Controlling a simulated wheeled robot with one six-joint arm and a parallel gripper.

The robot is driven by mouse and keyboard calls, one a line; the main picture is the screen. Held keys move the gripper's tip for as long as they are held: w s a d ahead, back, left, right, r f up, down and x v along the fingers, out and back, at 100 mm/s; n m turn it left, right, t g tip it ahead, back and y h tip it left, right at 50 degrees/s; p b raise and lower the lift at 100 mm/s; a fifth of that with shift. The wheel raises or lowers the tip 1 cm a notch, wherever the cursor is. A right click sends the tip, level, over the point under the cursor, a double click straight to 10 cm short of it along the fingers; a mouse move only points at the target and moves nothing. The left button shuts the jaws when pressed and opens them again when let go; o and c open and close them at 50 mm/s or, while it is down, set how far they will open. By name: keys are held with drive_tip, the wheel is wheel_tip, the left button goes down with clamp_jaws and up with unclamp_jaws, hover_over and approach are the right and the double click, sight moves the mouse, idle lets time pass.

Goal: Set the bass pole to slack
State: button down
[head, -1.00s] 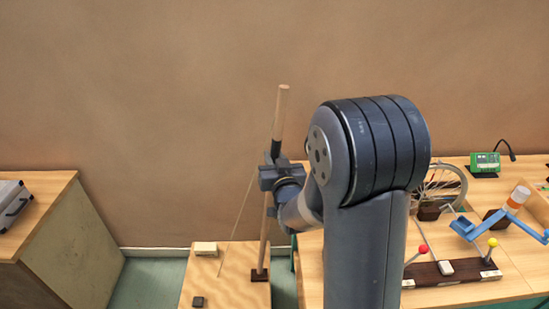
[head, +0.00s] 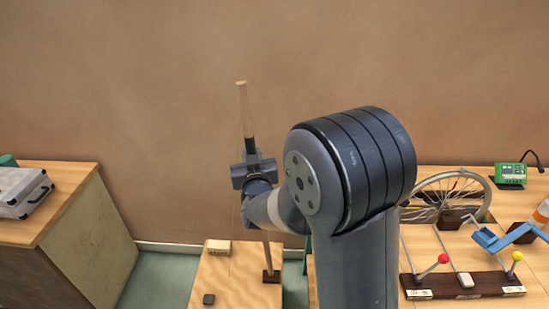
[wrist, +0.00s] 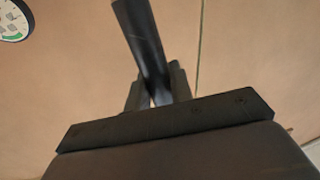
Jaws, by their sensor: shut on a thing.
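The bass pole is a wooden stick (head: 245,105) with a black sleeve around its middle. It stands in a dark foot (head: 271,276) on a light wooden box (head: 240,290) and leans left, its top left of its foot. My gripper (head: 251,164) is shut on the black sleeve, which also shows between the fingers in the wrist view (wrist: 145,45). A thin cord (wrist: 200,50) runs beside the pole in the wrist view and looks straight. In the head view it is faint, and I cannot judge its tension.
A pale block (head: 217,247) and a small dark block (head: 208,299) sit on the box. A bench at right holds a bicycle wheel (head: 440,192), levers on a dark board (head: 463,287) and a green device (head: 510,171). A grey case (head: 24,194) is at left. A dial (wrist: 14,20) shows in the wrist view.

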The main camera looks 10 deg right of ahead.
drive_tip(key=w+a+n, duration=0.1)
drive_tip(key=a, duration=0.5)
drive_tip(key=shift+f+p, duration=0.25)
drive_tip(key=shift+p, duration=0.2)
drive_tip(key=shift+w+a, duration=0.1)
drive_tip(key=shift+a, duration=0.05)
drive_tip(key=c, duration=1.3)
unclamp_jaws()
drive_tip(key=shift+a+f, duration=0.15)
drive_tip(key=shift+a, duration=0.1)
drive_tip(key=shift+d, duration=0.1)
drive_tip(key=s, duration=0.3)
drive_tip(key=s+b, duration=0.1)
drive_tip(key=s, duration=0.6)
drive_tip(key=shift+s+r+b, duration=0.25)
drive_tip(key=shift+s+b, duration=0.05)
drive_tip(key=shift+s, duration=0.1)
drive_tip(key=shift+w, duration=0.15)
